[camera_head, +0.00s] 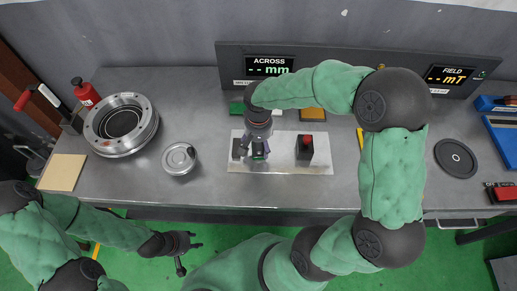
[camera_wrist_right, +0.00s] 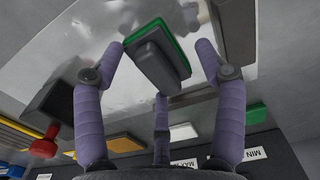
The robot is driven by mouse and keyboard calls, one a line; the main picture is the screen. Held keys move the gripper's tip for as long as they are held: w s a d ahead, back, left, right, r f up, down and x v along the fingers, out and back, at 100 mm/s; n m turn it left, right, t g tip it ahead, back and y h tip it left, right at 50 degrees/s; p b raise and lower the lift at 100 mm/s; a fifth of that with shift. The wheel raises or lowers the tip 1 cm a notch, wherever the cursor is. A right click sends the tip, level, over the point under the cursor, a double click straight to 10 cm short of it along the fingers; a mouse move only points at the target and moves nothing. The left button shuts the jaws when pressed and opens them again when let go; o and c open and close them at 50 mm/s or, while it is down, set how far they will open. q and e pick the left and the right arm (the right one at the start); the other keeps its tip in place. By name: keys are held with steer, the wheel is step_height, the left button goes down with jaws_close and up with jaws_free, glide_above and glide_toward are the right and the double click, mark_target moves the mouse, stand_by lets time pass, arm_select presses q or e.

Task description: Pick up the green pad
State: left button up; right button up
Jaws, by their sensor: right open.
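The green pad (camera_wrist_right: 158,58) with a dark grey block on it lies on the shiny metal plate (camera_wrist_right: 75,48). In the head view only a small green part of the pad (camera_head: 260,156) shows beneath my right gripper (camera_head: 258,147). In the wrist view my right gripper (camera_wrist_right: 160,88) has its three purple fingers spread around the pad, with space between them. No grip on the pad is visible. My left gripper (camera_head: 184,247) is in front of the table edge, away from the pad; its fingers look apart.
On the plate, a black block with a red knob (camera_head: 304,148) stands right of my right gripper. Green (camera_head: 237,108) and amber (camera_head: 312,114) flat pieces lie behind the plate. A metal ring fixture (camera_head: 122,125), lidded can (camera_head: 180,159) and black disc (camera_head: 456,158) stand farther away.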

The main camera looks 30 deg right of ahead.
mark_target(257, 146)
steer(key=shift+s, duration=0.1)
jaws_close()
steer(key=shift+r+p, duration=0.35)
steer(key=shift+r, duration=0.25)
steer(key=r, duration=0.1)
steer(key=r+p, duration=0.1)
steer(key=shift+a+r, duration=0.3)
steer(key=shift+r, duration=0.1)
steer(key=s+a+r+p, duration=0.3)
steer(key=a+r, duration=0.6)
steer(key=a, duration=0.4)
steer(key=shift+p, duration=0.3)
